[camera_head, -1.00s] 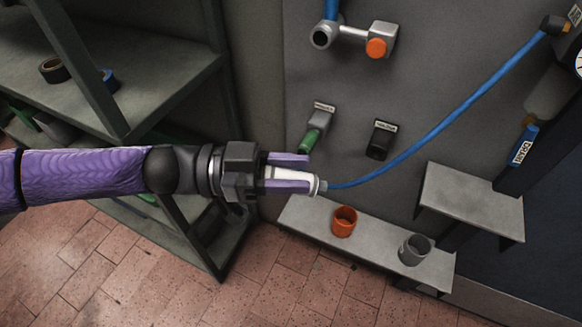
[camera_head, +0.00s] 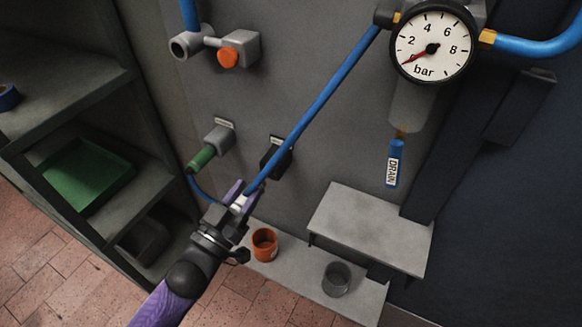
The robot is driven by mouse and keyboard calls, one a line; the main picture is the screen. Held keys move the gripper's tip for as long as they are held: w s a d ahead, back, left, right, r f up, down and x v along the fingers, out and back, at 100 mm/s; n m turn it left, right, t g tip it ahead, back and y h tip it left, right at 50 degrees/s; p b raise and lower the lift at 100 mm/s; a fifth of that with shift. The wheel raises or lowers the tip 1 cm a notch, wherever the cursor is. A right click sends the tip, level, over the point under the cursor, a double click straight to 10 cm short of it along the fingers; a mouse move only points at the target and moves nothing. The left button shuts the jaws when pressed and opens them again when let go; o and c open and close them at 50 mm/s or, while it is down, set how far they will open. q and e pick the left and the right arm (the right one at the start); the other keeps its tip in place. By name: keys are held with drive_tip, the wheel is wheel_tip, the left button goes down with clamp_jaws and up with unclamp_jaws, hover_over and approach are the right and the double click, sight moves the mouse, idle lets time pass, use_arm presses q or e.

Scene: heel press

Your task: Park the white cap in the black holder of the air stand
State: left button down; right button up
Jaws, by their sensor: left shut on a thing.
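My left gripper (camera_head: 243,193) is shut on a white piece (camera_head: 238,203), which I take for the white cap; the purple fingers hide much of it. The blue hose (camera_head: 318,104) runs from the gripper up to the right, apparently from the held piece. The black holder (camera_head: 273,157) is on the grey wall panel, just above and right of the fingertips. The hose crosses in front of it and hides part of it. The gripper looks apart from the holder, though the depth between them is hard to judge. My right gripper is not in view.
A green-ended fitting (camera_head: 203,157) sits left of the holder. An orange knob (camera_head: 228,58) is above. Below, an orange cup (camera_head: 264,243) and a grey cup (camera_head: 336,279) stand on a ledge. The gauge (camera_head: 432,43) is at the upper right, shelves (camera_head: 60,80) at the left.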

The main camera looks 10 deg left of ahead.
use_arm(q)
drive_tip(key=shift+s+a+f+n+t+y, duration=0.15)
drive_tip(key=shift+s+a+f+n+y, duration=0.15)
drive_tip(key=shift+f+y, duration=0.2)
drive_tip(key=shift+s+a+f+n+t+y, duration=0.1)
drive_tip(key=shift+a+f+n+t+y, duration=0.1)
drive_tip(key=shift+a+f+y, duration=0.3)
drive_tip(key=shift+d+f, duration=0.1)
